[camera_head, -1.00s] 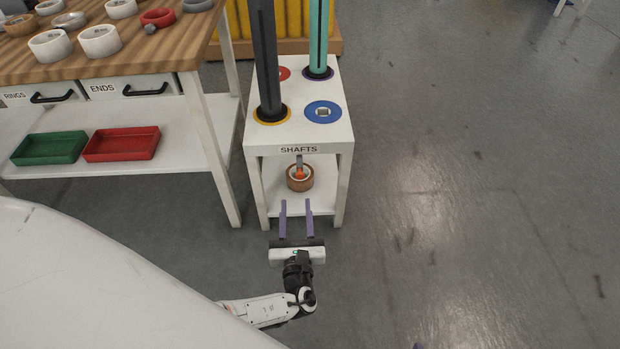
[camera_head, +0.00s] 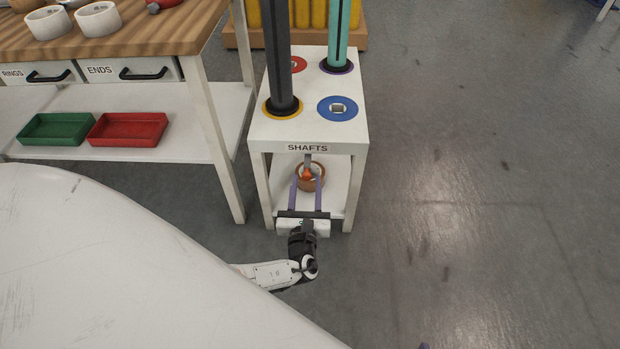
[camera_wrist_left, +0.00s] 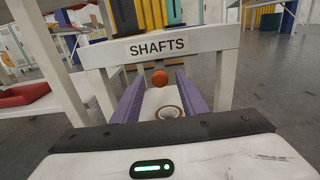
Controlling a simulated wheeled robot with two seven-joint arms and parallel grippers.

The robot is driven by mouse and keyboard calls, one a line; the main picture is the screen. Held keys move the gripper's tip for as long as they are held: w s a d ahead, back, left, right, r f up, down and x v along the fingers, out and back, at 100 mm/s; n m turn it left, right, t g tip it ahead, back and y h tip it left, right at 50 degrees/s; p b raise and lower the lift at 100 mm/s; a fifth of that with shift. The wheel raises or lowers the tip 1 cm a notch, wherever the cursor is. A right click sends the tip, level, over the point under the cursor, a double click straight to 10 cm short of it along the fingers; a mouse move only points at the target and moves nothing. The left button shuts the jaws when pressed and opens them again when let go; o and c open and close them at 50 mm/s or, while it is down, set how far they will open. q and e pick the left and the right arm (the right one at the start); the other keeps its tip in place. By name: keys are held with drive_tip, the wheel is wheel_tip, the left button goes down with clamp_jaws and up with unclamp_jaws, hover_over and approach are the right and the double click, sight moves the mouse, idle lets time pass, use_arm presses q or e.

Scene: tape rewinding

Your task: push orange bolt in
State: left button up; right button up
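The orange bolt (camera_head: 306,175) has a round orange head and shows at a brown tape roll (camera_head: 312,187) on the lower shelf under the SHAFTS stand. In the left wrist view the orange head (camera_wrist_left: 159,78) shows between the purple fingers, above and behind the roll's pale rim (camera_wrist_left: 169,112). My left gripper (camera_head: 306,182) is open, with its fingers reaching under the stand's top on either side of the bolt. I cannot tell whether they touch the roll. Only a small purple tip, probably of my right gripper, shows at the bottom edge of the head view.
The white SHAFTS stand (camera_head: 351,133) has legs close to both sides of my left gripper. A dark shaft (camera_head: 281,60) and a teal shaft (camera_head: 340,30) stand on top. A wooden-topped table (camera_head: 150,35) is left. The floor at right is clear.

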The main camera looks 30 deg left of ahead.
sight(307, 178)
use_arm(q)
drive_tip(key=shift+w+a, duration=0.15)
drive_tip(key=shift+w, duration=0.05)
use_arm(e)
drive_tip(key=shift+a, duration=0.1)
use_arm(q)
clamp_jaws()
drive_tip(key=b+x, duration=0.2)
drive_tip(key=x, duration=0.1)
drive_tip(key=shift+a, duration=0.1)
drive_tip(key=shift+w+a+r, duration=0.1)
drive_tip(key=shift+w+r, duration=0.05)
use_arm(e)
drive_tip(key=shift+w+a+f+n+g, duration=0.25)
drive_tip(key=shift+a+f+g, duration=0.2)
drive_tip(key=shift+f, duration=0.25)
use_arm(q)
unclamp_jaws()
